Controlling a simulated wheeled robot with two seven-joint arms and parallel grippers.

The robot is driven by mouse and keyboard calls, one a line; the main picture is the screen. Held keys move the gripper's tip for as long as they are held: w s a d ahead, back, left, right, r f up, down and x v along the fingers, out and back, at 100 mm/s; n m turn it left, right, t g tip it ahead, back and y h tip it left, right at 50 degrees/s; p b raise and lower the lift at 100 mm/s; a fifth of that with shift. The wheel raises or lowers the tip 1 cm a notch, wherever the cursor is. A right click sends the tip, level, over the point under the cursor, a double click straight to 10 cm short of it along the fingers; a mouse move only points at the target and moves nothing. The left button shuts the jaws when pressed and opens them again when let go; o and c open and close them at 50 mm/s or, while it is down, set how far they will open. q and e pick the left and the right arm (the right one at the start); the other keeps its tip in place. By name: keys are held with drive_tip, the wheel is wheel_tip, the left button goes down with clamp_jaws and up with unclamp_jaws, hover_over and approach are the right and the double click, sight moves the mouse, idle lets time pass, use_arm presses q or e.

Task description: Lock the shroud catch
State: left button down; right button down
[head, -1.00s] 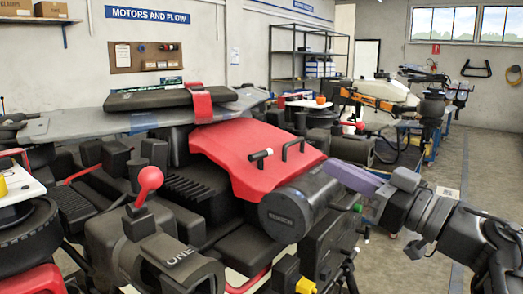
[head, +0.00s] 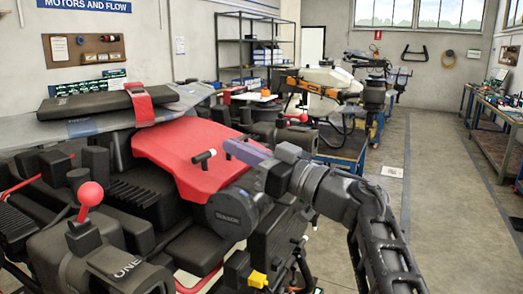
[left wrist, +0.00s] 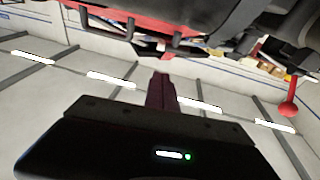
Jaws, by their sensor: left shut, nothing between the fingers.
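The red shroud (head: 178,160) lies over the dark machine in the head view, and its red underside edge shows at the top of the left wrist view (left wrist: 105,18). A small black T-shaped handle (head: 204,155) stands on its right part; I cannot tell whether this is the catch. My left gripper (head: 232,148) has purple-grey fingers, shut and empty, overlapping the shroud's right edge in the picture. They hide the spot of a black U-shaped handle. In the left wrist view the fingers (left wrist: 160,82) look dark red, apart from the shroud. My right gripper is not in view.
A red ball-topped lever (head: 90,195) stands at the left and also shows in the left wrist view (left wrist: 289,108). A round black motor housing (head: 232,212) sits just below my gripper. A yellow part (head: 257,279) is lower down. Open floor (head: 430,200) lies to the right.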

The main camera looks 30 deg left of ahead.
sight(211, 152)
use_arm(q)
drive_tip(key=a+f, duration=0.1)
drive_tip(key=a+f+p, duration=0.1)
drive_tip(key=a, duration=0.1)
drive_tip(key=shift+w+a, duration=0.15)
drive_tip(key=shift+a, duration=0.15)
drive_tip(key=shift+f, duration=0.1)
drive_tip(key=b, duration=0.1)
drive_tip(key=f+b, duration=0.1)
drive_tip(key=shift+w+a+b, duration=0.15)
drive_tip(key=shift+a+b, duration=0.1)
drive_tip(key=shift+b, duration=0.15)
drive_tip(key=shift+r+n+g, duration=0.2)
drive_tip(key=shift+n+g, duration=0.1)
drive_tip(key=shift+g, duration=0.3)
drive_tip(key=shift+w+g, duration=0.2)
drive_tip(key=shift+g, duration=0.1)
drive_tip(key=shift+s+a, duration=0.1)
drive_tip(key=shift+r, duration=0.2)
